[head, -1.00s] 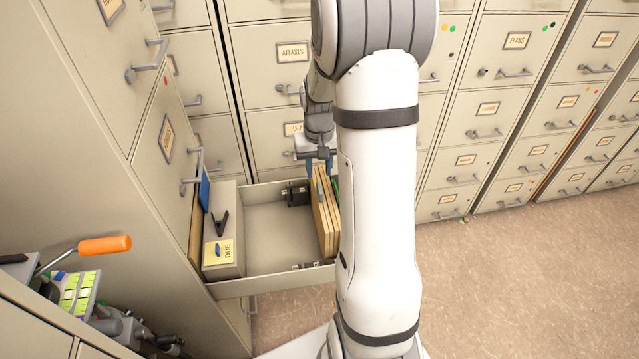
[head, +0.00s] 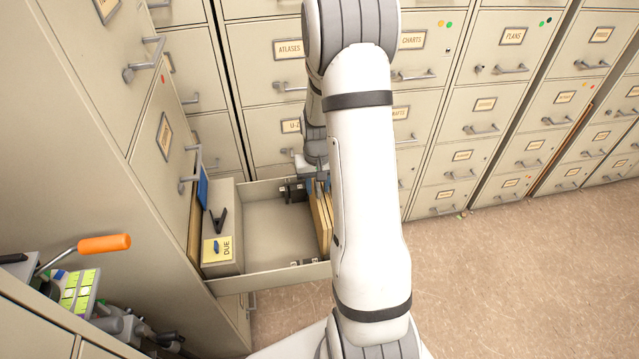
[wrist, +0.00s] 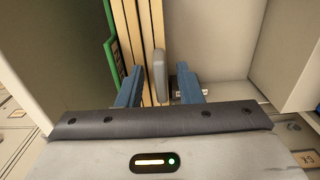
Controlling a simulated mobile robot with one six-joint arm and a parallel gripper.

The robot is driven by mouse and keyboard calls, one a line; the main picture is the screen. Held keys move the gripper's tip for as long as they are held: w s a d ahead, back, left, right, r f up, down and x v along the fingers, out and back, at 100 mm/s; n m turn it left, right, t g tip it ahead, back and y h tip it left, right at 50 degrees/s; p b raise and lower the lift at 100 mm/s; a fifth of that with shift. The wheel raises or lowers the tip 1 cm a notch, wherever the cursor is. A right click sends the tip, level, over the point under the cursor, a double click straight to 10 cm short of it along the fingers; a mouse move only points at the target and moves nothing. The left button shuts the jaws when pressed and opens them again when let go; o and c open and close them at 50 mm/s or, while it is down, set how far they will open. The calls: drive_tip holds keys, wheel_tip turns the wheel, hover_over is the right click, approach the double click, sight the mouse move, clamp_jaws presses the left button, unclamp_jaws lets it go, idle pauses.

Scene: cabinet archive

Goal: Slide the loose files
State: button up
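The loose files (head: 323,222), upright tan folders, stand in a row at the right side of an open drawer (head: 285,280). My arm hides part of them. In the wrist view the tan files (wrist: 131,30) run between and behind my fingers, with a green folder (wrist: 108,60) on their left. A grey rounded tab (wrist: 159,75) stands by the right end of the row. My gripper (head: 318,184) is at the far end of the files, low over the drawer. In the wrist view its blue fingers (wrist: 158,88) are apart, one each side of the tab; contact is unclear.
The drawer's middle is empty. A beige box (head: 222,256) with a yellow DUE note and a black clip stands at its left. A tall cabinet (head: 160,130) closes off the left. An orange-handled tool (head: 104,243) is at lower left. Floor at right is clear.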

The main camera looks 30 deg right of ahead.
clamp_jaws()
idle(0.3)
drive_tip(key=shift+d, duration=0.2)
drive_tip(key=w+a+b, duration=0.1)
drive_tip(key=w+a, duration=0.2)
drive_tip(key=a, duration=0.7)
drive_tip(key=w+a+b, duration=0.1)
drive_tip(key=w+a, duration=0.2)
drive_tip(key=a, duration=0.8)
drive_tip(key=shift+b, duration=0.35)
drive_tip(key=shift+o, duration=0.2)
unclamp_jaws()
drive_tip(key=shift+r, duration=0.1)
